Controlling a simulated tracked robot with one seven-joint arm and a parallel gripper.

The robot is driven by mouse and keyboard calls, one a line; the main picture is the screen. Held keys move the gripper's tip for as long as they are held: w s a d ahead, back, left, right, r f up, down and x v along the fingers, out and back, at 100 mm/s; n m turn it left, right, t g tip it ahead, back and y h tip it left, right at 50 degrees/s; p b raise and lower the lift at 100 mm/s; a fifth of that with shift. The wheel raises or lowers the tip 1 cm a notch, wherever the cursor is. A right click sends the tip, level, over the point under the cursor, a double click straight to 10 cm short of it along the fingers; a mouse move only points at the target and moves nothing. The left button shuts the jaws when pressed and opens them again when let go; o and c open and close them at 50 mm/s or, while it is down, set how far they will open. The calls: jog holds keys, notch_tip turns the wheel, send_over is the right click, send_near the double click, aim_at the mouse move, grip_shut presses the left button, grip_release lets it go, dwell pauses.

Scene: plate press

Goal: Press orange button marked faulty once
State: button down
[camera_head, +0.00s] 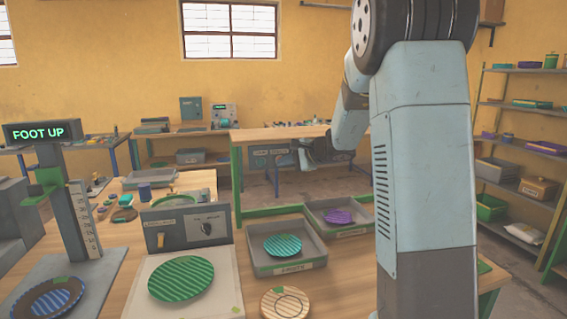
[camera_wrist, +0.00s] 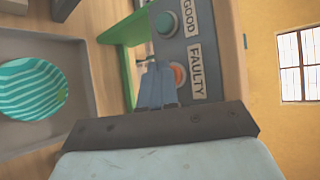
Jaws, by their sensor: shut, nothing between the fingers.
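The orange button (camera_wrist: 180,74) sits on a grey-blue panel (camera_wrist: 211,108) beside the white label reading FAULTY (camera_wrist: 197,72). A green button (camera_wrist: 167,23) is above it in the wrist view, beside the label GOOD (camera_wrist: 188,17). My gripper (camera_wrist: 156,67) is shut and empty. Its fingertips appear just left of the orange button in the wrist view, and the fingers overlap the button's left edge. I cannot tell whether they touch it. In the head view my gripper (camera_head: 304,160) is small, near the far table's front, and the orange button cannot be made out.
A grey tray (camera_wrist: 78,48) holding a teal striped plate (camera_wrist: 32,88) lies left in the wrist view. A green table part (camera_wrist: 122,70) stands close beside the panel. In the head view, a FOOT UP sign (camera_head: 38,132) stands at left and shelves (camera_head: 535,108) at right.

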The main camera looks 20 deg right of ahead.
jog(key=shift+w, duration=0.15)
dwell(0.5)
jog(key=shift+s, duration=0.8)
jog(key=shift+s, duration=2.5)
